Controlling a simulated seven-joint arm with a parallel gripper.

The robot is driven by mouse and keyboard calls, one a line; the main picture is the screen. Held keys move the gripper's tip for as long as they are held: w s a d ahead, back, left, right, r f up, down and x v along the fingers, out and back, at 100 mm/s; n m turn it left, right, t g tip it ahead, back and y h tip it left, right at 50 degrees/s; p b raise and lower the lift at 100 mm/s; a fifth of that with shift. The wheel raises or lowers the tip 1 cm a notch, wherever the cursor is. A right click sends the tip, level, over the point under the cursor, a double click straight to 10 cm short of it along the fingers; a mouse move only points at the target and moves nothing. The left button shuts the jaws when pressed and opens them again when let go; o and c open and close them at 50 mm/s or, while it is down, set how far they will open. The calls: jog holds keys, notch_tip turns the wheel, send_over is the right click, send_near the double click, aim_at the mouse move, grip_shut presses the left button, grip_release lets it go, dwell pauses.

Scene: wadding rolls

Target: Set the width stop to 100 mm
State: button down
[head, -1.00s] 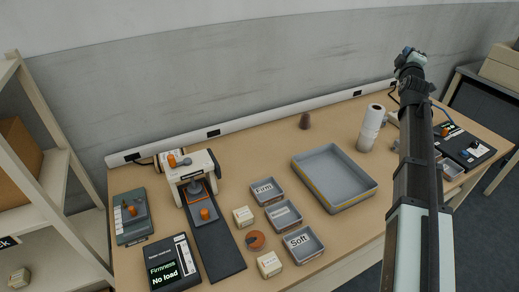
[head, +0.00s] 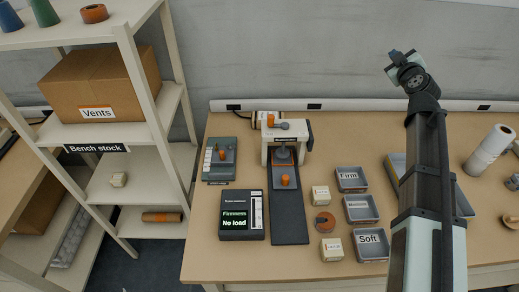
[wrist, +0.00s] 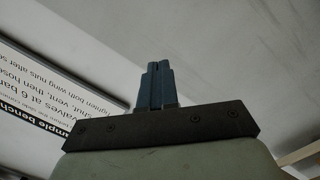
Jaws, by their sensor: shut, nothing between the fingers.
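No part is legibly marked as the width stop, and no millimetre figures can be read. In the head view, a grey-green plate (head: 221,174) with an orange knob (head: 222,154) and pale marks lies at the bench's left. Right of it stands a cream press-like fixture (head: 269,154) with an orange-topped handle, over a dark strip (head: 289,229) carrying an orange knob (head: 285,180). My arm rises at the right, its end high before the wall, well away from these. In the wrist view my gripper (wrist: 155,66) is shut and empty, with wall behind.
A display box (head: 242,224) reads "Firmness No load". Trays marked Firm (head: 351,171) and Soft (head: 386,238) stand beside small cream blocks (head: 333,249). A shelf unit (head: 150,104) with a Vents box stands left of the bench.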

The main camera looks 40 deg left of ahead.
jog(key=s+a+f+n+g+y, duration=0.3)
jog(key=s+a+g+y, duration=0.35)
jog(key=s+a, duration=1.6)
jog(key=s+a+n+g, duration=0.1)
jog(key=s+a+g, duration=0.2)
jog(key=s, duration=0.6)
jog(key=s+a+f+n+g+h, duration=0.1)
jog(key=s+a+g, duration=0.25)
jog(key=s, duration=0.55)
jog(key=s+a+n+g, duration=0.1)
jog(key=s+a+g, duration=0.2)
jog(key=s, duration=0.6)
jog(key=s+d+f+g+h, duration=0.15)
jog(key=s+f+h, duration=0.25)
jog(key=s+f, duration=0.45)
jog(key=w+d+f+m+t+h, duration=0.1)
jog(key=d+f+m+t+h, duration=0.2)
jog(key=d+f+t+h, duration=0.3)
jog(key=d+t, duration=0.2)
jog(key=shift+w+d+f, duration=0.35)
jog(key=shift+f, duration=0.05)
jog(key=shift+a+f, duration=0.1)
